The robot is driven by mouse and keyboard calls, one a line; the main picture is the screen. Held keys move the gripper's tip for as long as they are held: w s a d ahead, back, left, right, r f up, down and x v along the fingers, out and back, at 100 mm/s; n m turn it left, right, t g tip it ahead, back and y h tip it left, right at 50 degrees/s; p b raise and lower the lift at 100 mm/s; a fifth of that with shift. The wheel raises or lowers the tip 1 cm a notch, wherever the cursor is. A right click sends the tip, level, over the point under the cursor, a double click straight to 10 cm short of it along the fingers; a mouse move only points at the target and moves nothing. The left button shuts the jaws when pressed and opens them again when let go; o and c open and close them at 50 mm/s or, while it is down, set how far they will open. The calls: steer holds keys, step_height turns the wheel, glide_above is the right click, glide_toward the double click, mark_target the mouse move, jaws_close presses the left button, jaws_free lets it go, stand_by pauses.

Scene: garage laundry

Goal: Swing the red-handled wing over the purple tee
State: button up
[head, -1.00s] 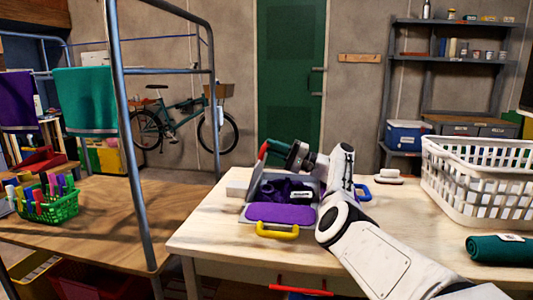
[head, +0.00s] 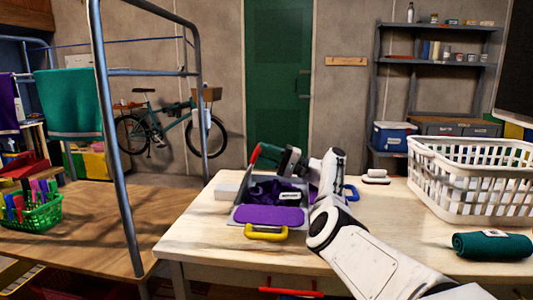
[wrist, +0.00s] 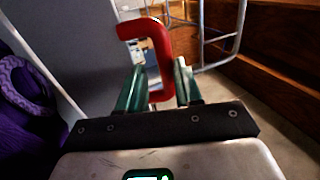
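The purple tee (head: 265,194) lies bunched on the grey folding board in the head view; the wrist view shows part of it (wrist: 20,105) at the left. The red-handled wing (head: 246,177) stands raised at the board's left side. Its red handle (head: 255,154) shows beside my gripper (head: 279,157). The grey wing panel (wrist: 75,35) fills the upper left there. My arm partly hides the board's right side.
A purple-covered flap with a yellow handle (head: 266,233) lies at the board's front, a blue handle (head: 351,193) at its right. A white basket (head: 465,185) and green roll (head: 492,245) stand right on the table. A metal frame post (head: 118,150) rises at left.

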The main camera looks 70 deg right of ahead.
steer(key=s+a+r+p, duration=0.3)
steer(key=s+a+r, duration=0.5)
steer(key=s+r, duration=0.3)
step_height(320, 180, up, 2)
steer(key=shift+s+a, duration=0.15)
stand_by(0.5)
stand_by(0.5)
